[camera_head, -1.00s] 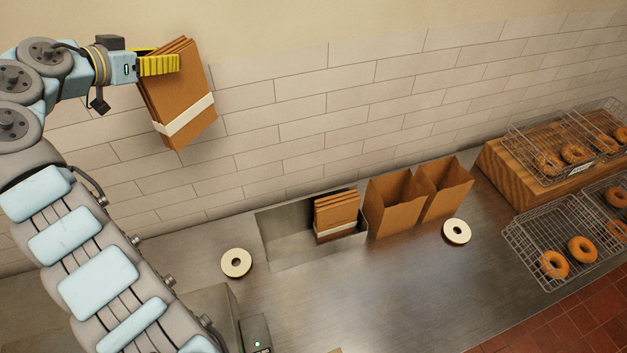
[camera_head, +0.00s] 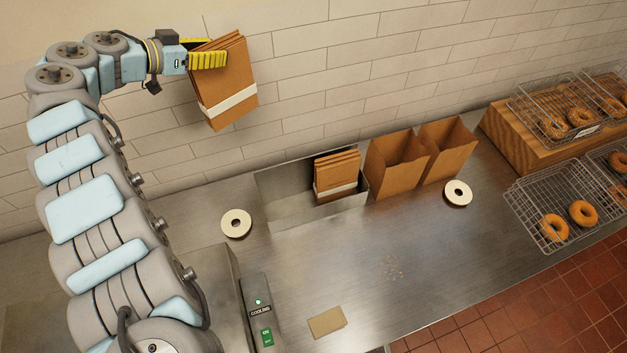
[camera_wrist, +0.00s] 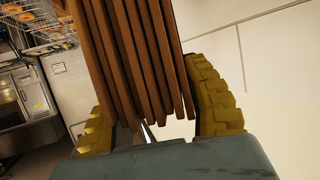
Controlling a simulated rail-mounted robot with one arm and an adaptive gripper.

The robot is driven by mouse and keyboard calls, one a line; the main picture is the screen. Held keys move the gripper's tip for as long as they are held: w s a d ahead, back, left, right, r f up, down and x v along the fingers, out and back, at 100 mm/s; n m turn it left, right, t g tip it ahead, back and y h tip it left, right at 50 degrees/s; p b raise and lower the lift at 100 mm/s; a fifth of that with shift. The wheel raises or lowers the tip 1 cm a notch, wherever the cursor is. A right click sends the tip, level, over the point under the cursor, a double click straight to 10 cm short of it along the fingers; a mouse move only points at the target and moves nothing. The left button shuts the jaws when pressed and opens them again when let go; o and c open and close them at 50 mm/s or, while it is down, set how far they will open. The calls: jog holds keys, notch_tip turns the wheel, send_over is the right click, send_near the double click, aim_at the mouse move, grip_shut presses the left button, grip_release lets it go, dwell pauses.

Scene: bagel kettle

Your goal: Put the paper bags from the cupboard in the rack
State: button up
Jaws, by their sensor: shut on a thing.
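My gripper (camera_head: 207,56) has yellow ribbed fingers and is shut on a bundle of flat brown paper bags (camera_head: 229,75) with a white band. It holds the bundle in the air in front of the tiled wall, up and left of the rack. In the wrist view the bundle's several folded bags (camera_wrist: 140,60) stand between the two fingers (camera_wrist: 150,125). The rack (camera_head: 318,213) is a metal tray-like holder on the counter. Another banded bundle of bags (camera_head: 337,172) stands in its right part; its left part is empty. The cupboard cannot be made out.
Two open brown bags (camera_head: 396,160) stand right of the rack. Pale rings (camera_head: 236,223) lie left and right of it on the steel counter (camera_head: 360,280). A box marked cooling (camera_head: 260,310) is at the front. Wire baskets of bagels (camera_head: 550,215) are at right.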

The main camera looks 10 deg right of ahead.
jog(key=s+d+f+m+g+h+b, duration=0.1)
jog(key=s+d+f+m+g+b, duration=0.15)
jog(key=s+d+f, duration=0.55)
jog(key=s+d+f+m+g+h+b, duration=0.1)
jog(key=s+d+f+m+g, duration=0.25)
jog(key=f, duration=0.65)
notch_tip(320, 180, down, 17)
jog(key=s+n+t+b, duration=0.1)
jog(key=s+b, duration=0.1)
jog(key=shift+d+f, duration=0.2)
jog(key=shift+d, duration=0.25)
dwell(0.4)
jog(key=shift+f, duration=0.1)
jog(key=o, duration=1.1)
jog(key=shift+w, duration=0.1)
jog(key=shift+o, duration=0.2)
